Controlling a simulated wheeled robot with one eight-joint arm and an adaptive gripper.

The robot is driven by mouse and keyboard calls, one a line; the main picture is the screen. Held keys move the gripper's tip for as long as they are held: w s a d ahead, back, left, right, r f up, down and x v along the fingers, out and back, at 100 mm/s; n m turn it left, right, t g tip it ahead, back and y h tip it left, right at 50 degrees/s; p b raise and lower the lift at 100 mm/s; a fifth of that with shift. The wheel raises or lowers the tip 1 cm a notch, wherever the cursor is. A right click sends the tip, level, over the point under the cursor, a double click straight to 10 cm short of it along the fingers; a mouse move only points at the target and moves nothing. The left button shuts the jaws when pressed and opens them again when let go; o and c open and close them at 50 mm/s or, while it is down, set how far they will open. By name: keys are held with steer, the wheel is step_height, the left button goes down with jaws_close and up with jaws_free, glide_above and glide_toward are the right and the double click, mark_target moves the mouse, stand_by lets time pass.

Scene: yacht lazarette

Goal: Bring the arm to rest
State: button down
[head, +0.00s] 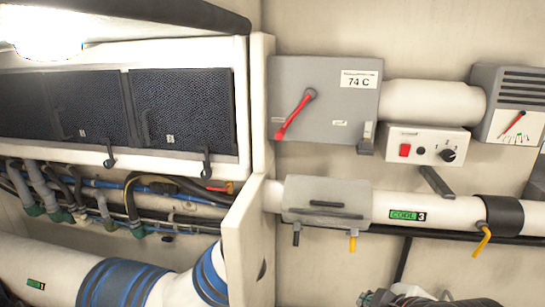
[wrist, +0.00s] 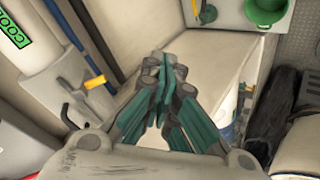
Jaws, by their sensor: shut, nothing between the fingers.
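My gripper (wrist: 168,62) shows in the middle of the wrist view, its teal-padded fingers together at the tips with nothing between them. It points at pale surfaces below and ahead, and I cannot tell its exact distance from them. In the head view, a grey part of my arm shows at the bottom edge, right of centre, cut off by the frame. The rest of the arm is out of view there.
A grey box with a red lever (head: 294,115) and a white switch panel (head: 427,145) are on the wall. Below runs a pipe with a "COOL 3" label (head: 407,215). Dark-fronted lockers (head: 182,108) are at left. A green bowl-like item (wrist: 265,12) shows in the wrist view.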

step_height(320, 180, down, 20)
steer(key=s+d+m+g+b, duration=0.1)
steer(key=m+b, duration=0.9)
steer(key=b, duration=0.7)
steer(key=shift+s+d+r+g, duration=0.15)
steer(key=shift+s+r+g, duration=0.1)
steer(key=shift+s+g, duration=0.15)
